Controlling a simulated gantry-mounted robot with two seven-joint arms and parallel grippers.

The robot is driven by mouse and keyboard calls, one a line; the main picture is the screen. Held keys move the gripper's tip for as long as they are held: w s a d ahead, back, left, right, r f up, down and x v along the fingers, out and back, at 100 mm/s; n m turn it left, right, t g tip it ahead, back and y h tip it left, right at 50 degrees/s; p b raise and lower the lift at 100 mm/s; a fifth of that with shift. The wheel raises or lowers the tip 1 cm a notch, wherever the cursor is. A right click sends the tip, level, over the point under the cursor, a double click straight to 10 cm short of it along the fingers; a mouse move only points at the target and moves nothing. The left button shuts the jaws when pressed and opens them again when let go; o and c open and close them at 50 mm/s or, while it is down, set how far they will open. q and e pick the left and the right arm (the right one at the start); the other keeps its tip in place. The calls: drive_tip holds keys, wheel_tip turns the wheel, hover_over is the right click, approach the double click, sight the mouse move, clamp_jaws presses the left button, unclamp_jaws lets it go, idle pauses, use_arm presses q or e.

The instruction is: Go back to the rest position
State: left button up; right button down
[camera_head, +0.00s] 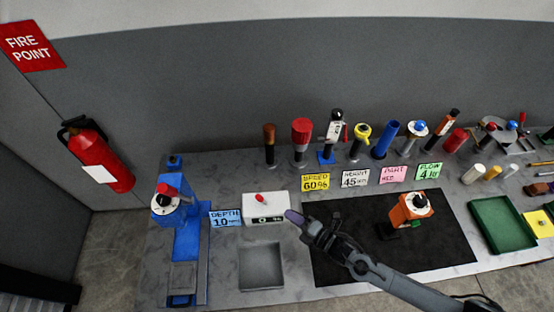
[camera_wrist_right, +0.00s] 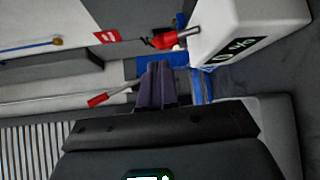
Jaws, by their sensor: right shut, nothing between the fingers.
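My right gripper (camera_head: 293,216) is shut and empty. Its arm comes in from the lower right, and the dark fingertips are just right of a white box (camera_head: 258,209) with a red knob on top and a small display reading 0 %. In the right wrist view the closed fingers (camera_wrist_right: 157,82) show at the middle, and the white box (camera_wrist_right: 232,25) with its display is at the upper right. The fingers look apart from the box in that view. My left gripper is not in view.
A blue positioner (camera_head: 187,245) stands left of the box. A black mat (camera_head: 440,245) carrying an orange device (camera_head: 410,209) lies under my right arm. Several tools stand along the back behind coloured labels. A green tray (camera_head: 502,225) is at right. A square recess (camera_head: 262,266) is in front.

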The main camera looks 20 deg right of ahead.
drive_tip(key=s+a+r+m+h+p, duration=0.3)
drive_tip(key=s+a+r+m+p, duration=0.15)
drive_tip(key=s+r+m, duration=0.25)
drive_tip(key=s+d+r+m+g+h, duration=0.2)
drive_tip(key=s+d+r+m+g, duration=0.1)
drive_tip(key=s+m+g, duration=0.2)
drive_tip(key=s+d+r+m+g+h, duration=0.2)
drive_tip(key=s+d+r+m+g, duration=0.2)
drive_tip(key=s+m, duration=0.5)
drive_tip(key=shift+m+g+h+p, duration=0.3)
drive_tip(key=shift+m+g, duration=0.5)
drive_tip(key=shift+g, duration=0.2)
